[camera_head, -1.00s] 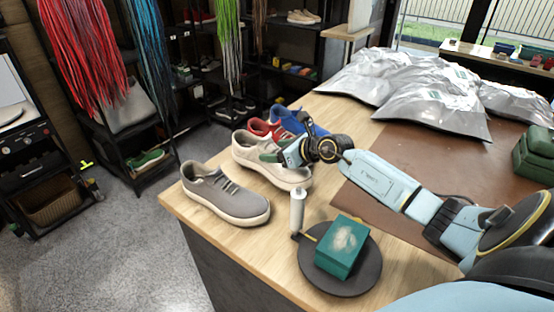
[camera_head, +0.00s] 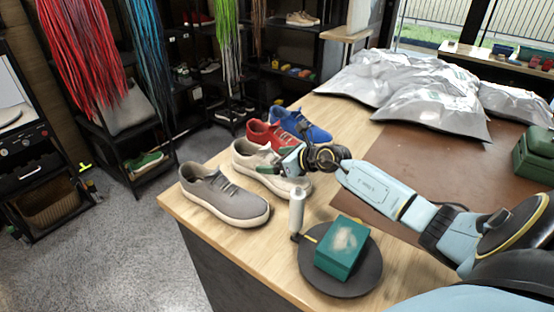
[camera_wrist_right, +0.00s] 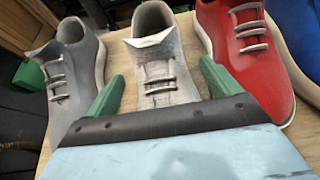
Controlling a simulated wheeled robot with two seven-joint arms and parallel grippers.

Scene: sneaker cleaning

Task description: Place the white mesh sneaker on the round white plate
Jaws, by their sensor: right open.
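The white mesh sneaker (camera_head: 246,155) stands on the wooden table between a grey and a red sneaker, partly hidden by my right gripper (camera_head: 274,164). In the right wrist view, the sneaker (camera_wrist_right: 152,42) shows its laces and opening. There, the green fingers of my right gripper (camera_wrist_right: 163,84) are apart, one on each side of the sneaker's front part; I cannot tell whether they touch it. No round white plate shows; a round dark plate (camera_head: 365,283) lies near the table's front edge. My left gripper is not in view.
The grey sneaker (camera_head: 225,196), red sneaker (camera_head: 262,134) and blue sneaker (camera_head: 312,128) stand close beside it. A green box (camera_head: 342,248) sits on the dark plate, with a white-handled tool (camera_head: 297,212) beside it. Silver bags (camera_head: 435,108) lie at the back. The brown mat (camera_head: 400,150) has free room.

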